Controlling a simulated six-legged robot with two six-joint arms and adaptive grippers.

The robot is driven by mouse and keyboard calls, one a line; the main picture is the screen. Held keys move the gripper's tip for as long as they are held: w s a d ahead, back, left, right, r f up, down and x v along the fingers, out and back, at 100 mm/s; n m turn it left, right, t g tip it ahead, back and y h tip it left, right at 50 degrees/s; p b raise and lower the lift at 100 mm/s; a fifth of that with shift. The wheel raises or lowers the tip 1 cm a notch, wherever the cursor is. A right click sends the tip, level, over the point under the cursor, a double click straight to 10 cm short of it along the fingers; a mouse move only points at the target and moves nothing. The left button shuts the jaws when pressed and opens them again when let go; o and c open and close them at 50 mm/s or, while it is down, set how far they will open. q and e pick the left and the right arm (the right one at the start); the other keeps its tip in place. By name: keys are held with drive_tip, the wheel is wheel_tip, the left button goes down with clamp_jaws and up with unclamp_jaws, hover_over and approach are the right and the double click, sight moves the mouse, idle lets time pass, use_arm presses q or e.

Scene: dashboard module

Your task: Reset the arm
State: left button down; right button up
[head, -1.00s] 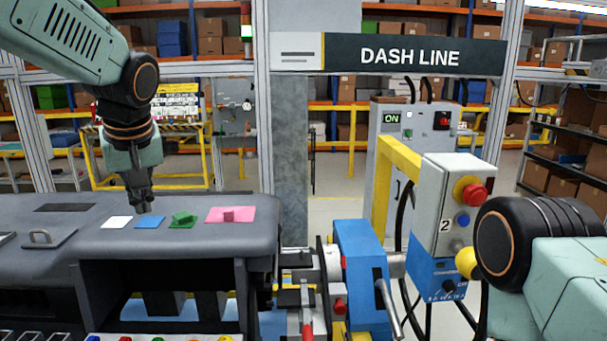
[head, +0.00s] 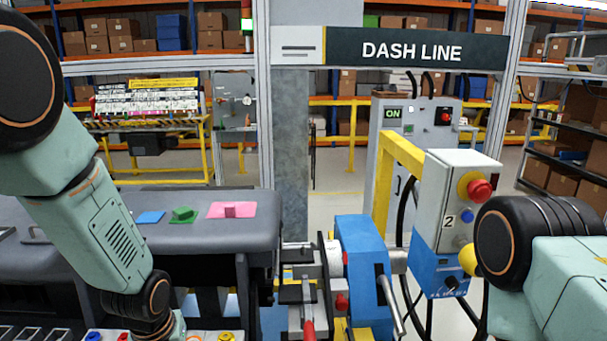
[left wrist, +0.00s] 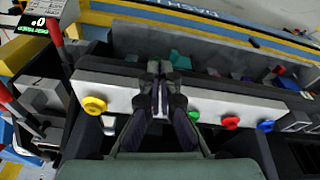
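My left arm comes in from the left in the head view and reaches down in front of the dashboard (head: 255,205); its gripper is below the picture edge there. In the left wrist view my left gripper (left wrist: 160,72) has its fingertips close together, with nothing visibly held. It is over a pale bar with coloured knobs, between a yellow knob (left wrist: 94,105) and a green knob (left wrist: 193,116). My right arm shows at the right edge of the head view, bent beside the control box; its gripper is out of view.
On the dashboard top lie a blue patch (head: 150,217), a green piece (head: 184,214) and a pink piece (head: 232,209). A blue clamp unit (head: 358,262) stands right of the dashboard. The grey control box (head: 455,205) with a red button is close to my right arm.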

use_arm(q)
drive_tip(key=s+f+m+g, duration=0.1)
drive_tip(key=s+f, duration=0.4)
drive_tip(key=s, duration=0.5)
drive_tip(key=s+f+m, duration=0.1)
drive_tip(key=s+f, duration=0.3)
drive_tip(key=s, duration=0.6)
drive_tip(key=s+f+m+g, duration=0.1)
drive_tip(key=s+f, duration=0.4)
drive_tip(key=s, duration=0.4)
wheel_tip(320, 180, down, 21)
drive_tip(key=b, duration=2.1)
drive_tip(key=shift+d, duration=0.3)
drive_tip(key=shift+w, duration=0.15)
